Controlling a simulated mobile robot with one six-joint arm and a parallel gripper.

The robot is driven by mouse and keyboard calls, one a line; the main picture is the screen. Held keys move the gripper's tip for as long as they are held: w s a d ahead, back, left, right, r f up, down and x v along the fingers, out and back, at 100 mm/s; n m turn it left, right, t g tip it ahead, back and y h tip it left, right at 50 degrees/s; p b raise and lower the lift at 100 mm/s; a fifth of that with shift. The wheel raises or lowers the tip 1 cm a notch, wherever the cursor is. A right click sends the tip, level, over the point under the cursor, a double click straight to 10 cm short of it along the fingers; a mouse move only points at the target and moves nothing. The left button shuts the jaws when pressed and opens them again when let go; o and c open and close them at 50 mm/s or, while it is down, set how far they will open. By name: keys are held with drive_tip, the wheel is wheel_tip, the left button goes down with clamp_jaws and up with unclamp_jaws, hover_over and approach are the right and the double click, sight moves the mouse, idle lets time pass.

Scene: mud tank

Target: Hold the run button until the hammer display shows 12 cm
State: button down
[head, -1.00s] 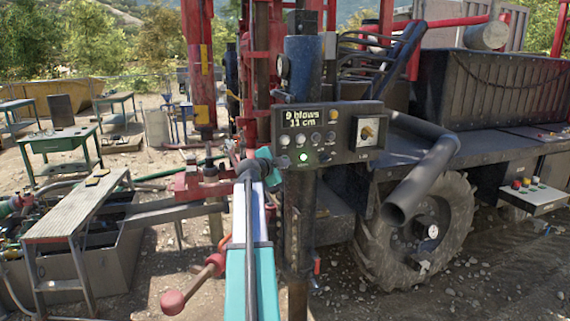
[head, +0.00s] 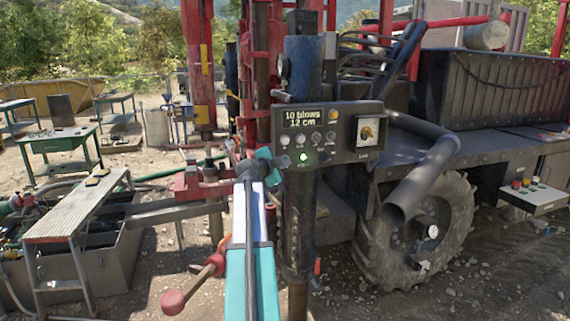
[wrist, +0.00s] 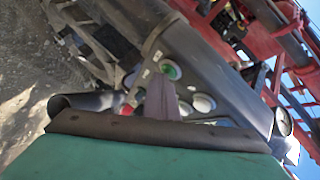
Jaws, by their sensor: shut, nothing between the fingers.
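The hammer control panel (head: 345,147) is a dark box on a post. Its lit display (head: 300,117) reads "10 blows" and "12 cm". A green button (head: 303,157) glows at the panel's lower left; it also shows in the wrist view (wrist: 171,70). My gripper (head: 280,162) is at the panel's left lower edge. In the wrist view its shut fingers (wrist: 162,88) are empty and their tip is close to the green button. I cannot tell whether the tip touches it.
Pale round buttons (wrist: 203,103) sit beside my fingers. A dark pipe (head: 424,178) juts out right of the panel. A red-knobbed lever (head: 173,302) stands at lower left.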

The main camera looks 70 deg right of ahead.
drive_tip(key=shift+a, duration=0.1)
drive_tip(key=shift+s+a+b, duration=0.6)
drive_tip(key=shift+a, duration=0.05)
drive_tip(key=shift+s+a+b, duration=0.45)
drive_tip(key=shift+s+a, duration=0.35)
drive_tip(key=shift+a, duration=0.2)
drive_tip(key=shift+s+a+b, duration=0.45)
drive_tip(key=shift+s+a, duration=0.35)
drive_tip(key=shift+a, duration=0.15)
